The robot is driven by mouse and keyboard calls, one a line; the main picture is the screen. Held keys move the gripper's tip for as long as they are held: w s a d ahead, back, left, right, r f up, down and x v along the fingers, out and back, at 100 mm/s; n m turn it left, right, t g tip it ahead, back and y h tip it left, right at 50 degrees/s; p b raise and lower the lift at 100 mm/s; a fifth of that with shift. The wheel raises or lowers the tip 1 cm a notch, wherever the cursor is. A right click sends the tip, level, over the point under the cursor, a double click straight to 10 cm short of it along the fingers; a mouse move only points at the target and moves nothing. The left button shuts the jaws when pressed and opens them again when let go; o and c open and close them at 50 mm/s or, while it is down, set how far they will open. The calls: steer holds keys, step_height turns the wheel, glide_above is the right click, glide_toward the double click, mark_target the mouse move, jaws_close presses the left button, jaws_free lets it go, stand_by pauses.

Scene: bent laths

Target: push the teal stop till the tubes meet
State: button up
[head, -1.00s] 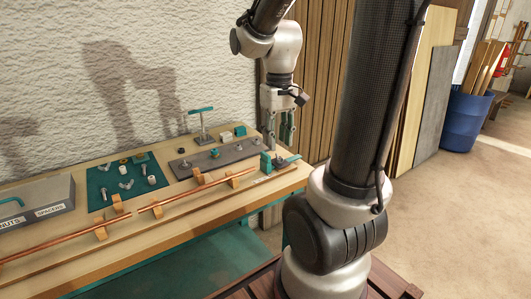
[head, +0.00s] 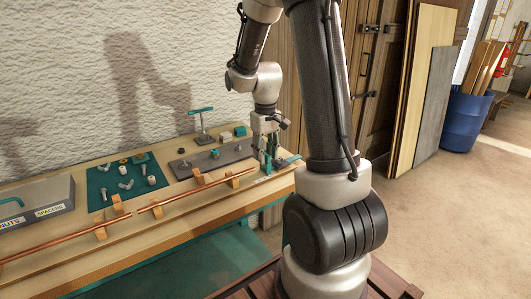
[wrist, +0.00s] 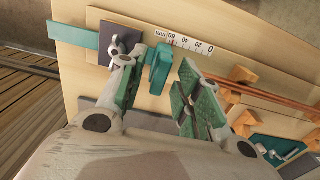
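The teal stop (wrist: 160,68) stands upright on the bench beside a millimetre scale in the wrist view. It shows between the fingers of my gripper (wrist: 162,72), nearer the left finger; whether a finger touches it I cannot tell. My gripper is open, lowered at the bench's right end in the head view (head: 268,158). Two copper tubes, the left one (head: 60,243) and the right one (head: 205,185), lie in line on wooden cradles. A small gap seems to show between their facing ends. The stop is largely hidden by the fingers in the head view.
A grey plate (head: 225,156) with knobs lies behind the tubes. A teal mat (head: 105,193) with fittings and a grey box (head: 40,207) are farther left. A teal-handled T-shaped tool (head: 201,122) stands at the back. The bench front is clear.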

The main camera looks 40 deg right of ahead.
steer(key=shift+c, duration=0.4)
jaws_close()
steer(key=a, duration=0.5)
steer(key=shift+a, duration=0.3)
steer(key=shift+o, duration=0.4)
jaws_free()
step_height(320, 180, up, 12)
